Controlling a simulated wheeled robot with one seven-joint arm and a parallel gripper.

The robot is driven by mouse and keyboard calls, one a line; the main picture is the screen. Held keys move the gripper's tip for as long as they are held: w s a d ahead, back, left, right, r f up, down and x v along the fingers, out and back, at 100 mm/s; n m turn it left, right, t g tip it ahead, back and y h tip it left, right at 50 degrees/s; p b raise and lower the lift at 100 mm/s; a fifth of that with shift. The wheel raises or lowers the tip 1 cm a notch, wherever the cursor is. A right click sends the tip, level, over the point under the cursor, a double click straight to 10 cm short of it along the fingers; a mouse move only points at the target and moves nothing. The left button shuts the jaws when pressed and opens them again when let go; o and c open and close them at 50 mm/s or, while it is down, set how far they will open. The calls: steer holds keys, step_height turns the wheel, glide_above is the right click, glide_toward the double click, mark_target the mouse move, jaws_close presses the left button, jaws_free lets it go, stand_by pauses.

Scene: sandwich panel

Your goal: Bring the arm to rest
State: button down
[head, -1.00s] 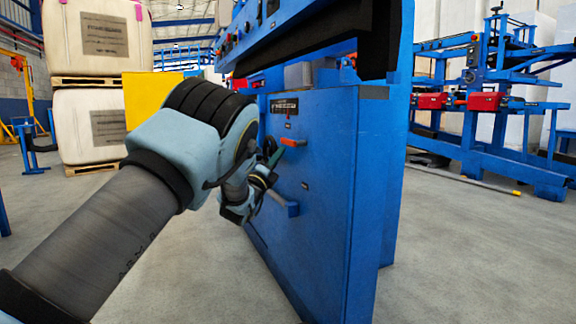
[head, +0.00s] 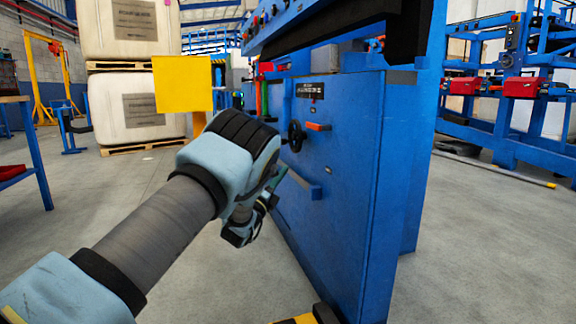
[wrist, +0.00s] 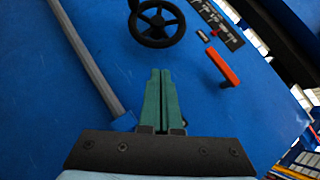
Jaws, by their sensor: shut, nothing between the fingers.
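My gripper (wrist: 158,92) shows in the wrist view with its two green fingers together, empty, in front of the blue panel of a machine (wrist: 210,120). In the head view the gripper (head: 278,178) is partly hidden behind my arm, close to the left edge of the machine's blue door (head: 345,170). A black handwheel (wrist: 157,22) lies beyond the fingertips, apart from them; it also shows in the head view (head: 296,137). A red-orange handle (wrist: 222,67) is to the right of the fingers. A grey-blue bar handle (wrist: 88,60) is to the left of them.
A yellow panel (head: 183,84) stands behind my arm. Wrapped stacks on pallets (head: 135,105) stand at the back left. Another blue machine (head: 500,100) is at the right. The floor to the left of the arm (head: 95,195) is open. A table (head: 25,140) is at the left edge.

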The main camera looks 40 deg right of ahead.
steer(key=shift+w+a, duration=0.1)
steer(key=shift+w, duration=0.05)
stand_by(0.4)
steer(key=w+a+r+n+t+y+p, duration=0.2)
steer(key=w+a+n+t+y, duration=0.2)
steer(key=w+a+n+y, duration=0.25)
steer(key=w+a+r+n+t+y+p, duration=0.25)
steer(key=w+a+n, duration=0.35)
steer(key=w+a, duration=0.3)
steer(key=w+a+n+y+p, duration=0.1)
steer(key=a+n+y+p, duration=0.2)
steer(key=a+n+y, duration=1.05)
steer(key=s+a+n+g+h+p, duration=0.1)
steer(key=s+a+n+g+p, duration=0.3)
steer(key=a, duration=0.6)
steer(key=s+a+g+h+b, duration=0.1)
steer(key=s+a, duration=0.5)
steer(key=a, duration=0.4)
steer(key=s+a+r+n+g+y+p, duration=0.1)
steer(key=s+a+n+g+p, duration=0.2)
steer(key=s+a, duration=0.5)
steer(key=s+a+r+n+g+y+p, duration=0.1)
steer(key=s+a+n+g, duration=0.25)
steer(key=s, duration=0.85)
step_height(320, 180, up, 38)
steer(key=p, duration=3.7)
steer(key=shift+s+d+n+p, duration=0.25)
steer(key=shift+s+n+p, duration=0.1)
steer(key=shift+n, duration=0.1)
